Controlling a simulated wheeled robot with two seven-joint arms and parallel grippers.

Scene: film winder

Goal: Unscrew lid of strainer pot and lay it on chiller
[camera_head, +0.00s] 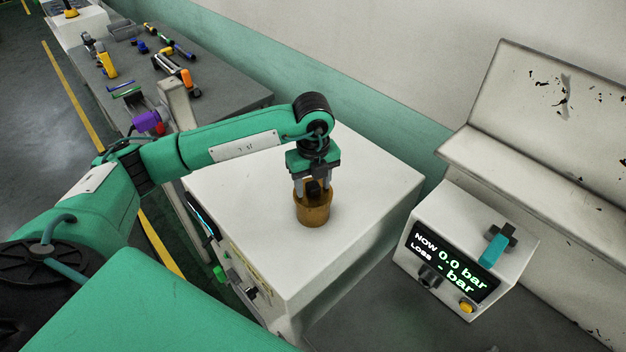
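The strainer pot (312,214) is a brass-coloured cylinder standing upright on a white cabinet (370,185), which may be the chiller. A dark knob-like part (313,187) shows at the pot's top, probably on its lid. My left gripper (313,192) points straight down over the pot. Its two fingers are apart, one on each side of the dark part. I cannot tell whether they touch it. The lid's edge is largely hidden by the fingers. My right gripper is not in view.
A white gauge box (455,255) reading 0.0 bar, with a teal-handled valve (494,250), stands at right. A grey bench (235,92) with several tools lies behind my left arm. The cabinet top around the pot is clear.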

